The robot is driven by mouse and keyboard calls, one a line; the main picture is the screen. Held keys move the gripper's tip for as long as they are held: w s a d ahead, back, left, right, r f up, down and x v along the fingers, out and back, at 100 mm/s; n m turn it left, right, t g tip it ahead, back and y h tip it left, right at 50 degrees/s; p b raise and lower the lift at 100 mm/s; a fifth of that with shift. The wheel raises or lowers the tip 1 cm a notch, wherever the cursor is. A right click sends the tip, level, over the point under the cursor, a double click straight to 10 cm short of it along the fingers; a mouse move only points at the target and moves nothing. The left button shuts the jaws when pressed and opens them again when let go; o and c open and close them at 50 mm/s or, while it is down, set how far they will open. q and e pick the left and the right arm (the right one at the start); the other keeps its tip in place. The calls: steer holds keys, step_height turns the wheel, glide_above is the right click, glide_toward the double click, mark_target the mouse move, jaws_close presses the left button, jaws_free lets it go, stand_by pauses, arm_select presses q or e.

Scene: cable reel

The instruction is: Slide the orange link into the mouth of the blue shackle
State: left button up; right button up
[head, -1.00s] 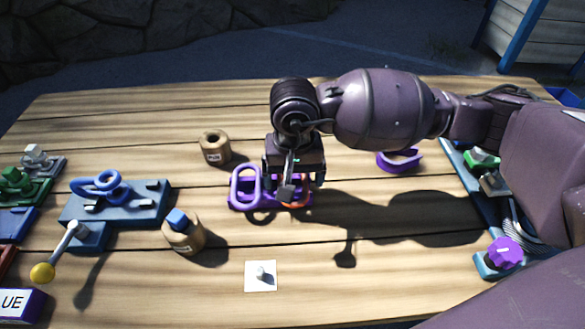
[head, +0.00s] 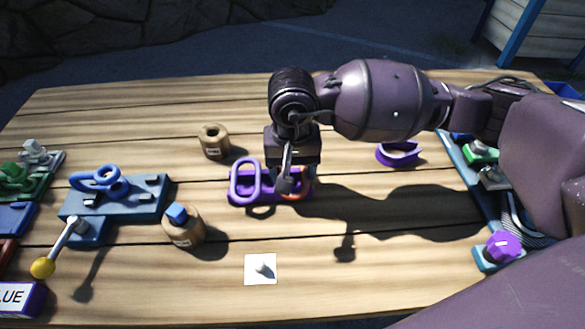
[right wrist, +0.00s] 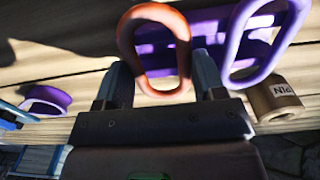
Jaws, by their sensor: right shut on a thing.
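The orange link (right wrist: 184,55) stands between the fingers of my right gripper (right wrist: 160,85) in the right wrist view. The gripper is shut on it. In the head view the right gripper (head: 287,183) points down over the purple rack (head: 265,198), and only a little of the orange link (head: 298,197) shows beside the fingers. The link looks to be still at the rack; whether it is lifted I cannot tell. The blue shackle (head: 84,182) sits on a blue fixture (head: 150,197) at the left of the table, well away from the gripper. My left gripper is out of view.
A purple link (head: 236,184) stands in the rack beside the orange one. A tan spool (head: 213,141) and a blue-topped tan bottle (head: 183,232) stand between rack and fixture. A yellow-knobbed lever (head: 43,268) juts from the fixture. A white card (head: 252,276) lies in front.

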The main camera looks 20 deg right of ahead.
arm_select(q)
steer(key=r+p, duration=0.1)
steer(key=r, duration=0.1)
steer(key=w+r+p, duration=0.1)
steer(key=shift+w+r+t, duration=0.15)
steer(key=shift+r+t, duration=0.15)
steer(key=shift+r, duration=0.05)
arm_select(e)
step_height(320, 180, up, 6)
steer(key=shift+r, duration=0.25)
steer(key=shift+s, duration=0.1)
